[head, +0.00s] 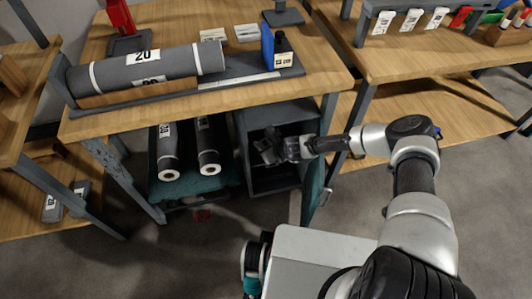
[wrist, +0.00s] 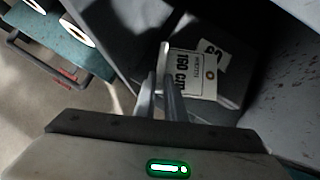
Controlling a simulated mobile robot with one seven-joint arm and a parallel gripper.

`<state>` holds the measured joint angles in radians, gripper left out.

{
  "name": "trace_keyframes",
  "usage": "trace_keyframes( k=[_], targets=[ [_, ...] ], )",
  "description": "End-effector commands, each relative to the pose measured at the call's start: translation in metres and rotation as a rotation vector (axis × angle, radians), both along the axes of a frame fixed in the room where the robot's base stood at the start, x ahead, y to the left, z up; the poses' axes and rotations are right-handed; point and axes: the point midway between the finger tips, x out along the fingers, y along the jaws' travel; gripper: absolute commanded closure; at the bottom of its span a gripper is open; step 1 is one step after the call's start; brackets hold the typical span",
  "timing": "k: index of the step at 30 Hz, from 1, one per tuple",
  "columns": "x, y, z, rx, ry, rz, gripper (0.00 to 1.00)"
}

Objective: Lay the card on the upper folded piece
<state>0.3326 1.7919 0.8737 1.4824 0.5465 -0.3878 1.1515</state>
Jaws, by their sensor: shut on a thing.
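My gripper (head: 270,150) is at the mouth of an open grey cabinet (head: 246,155) under the table. In the wrist view my gripper (wrist: 159,98) is shut on a thin white card (wrist: 163,65), seen almost edge-on and standing upright between the fingers. Just beyond it is a white printed tag (wrist: 192,76) with an eyelet, and a second tag (wrist: 211,48) partly behind it. The tags seem to be on dark folded pieces (wrist: 222,104) inside the cabinet, which are deep in shadow; I cannot tell their edges apart. The head view hides them.
A large roll (head: 145,68) numbered 20 lies on the table above. The cabinet walls (wrist: 280,75) are close on the right.

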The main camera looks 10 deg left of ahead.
Motion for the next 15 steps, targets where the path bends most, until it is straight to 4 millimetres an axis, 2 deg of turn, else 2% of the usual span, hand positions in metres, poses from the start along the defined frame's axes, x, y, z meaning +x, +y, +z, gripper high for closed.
trace_keyframes(
  k=[1, 2, 13, 14, 15],
  targets=[
    [0.0032, 0.0013, -0.0097, -0.001, -0.001, 0.000, 1.00],
    [0.0060, 0.0021, -0.0111, -0.002, -0.002, 0.000, 1.00],
    [0.0074, 0.0026, -0.0140, 0.000, 0.000, 0.000, 1.00],
    [0.0075, 0.0026, -0.0121, 0.000, 0.000, 0.000, 0.85],
    [0.0075, 0.0025, -0.0118, 0.000, 0.000, 0.000, 0.78]
  ],
)
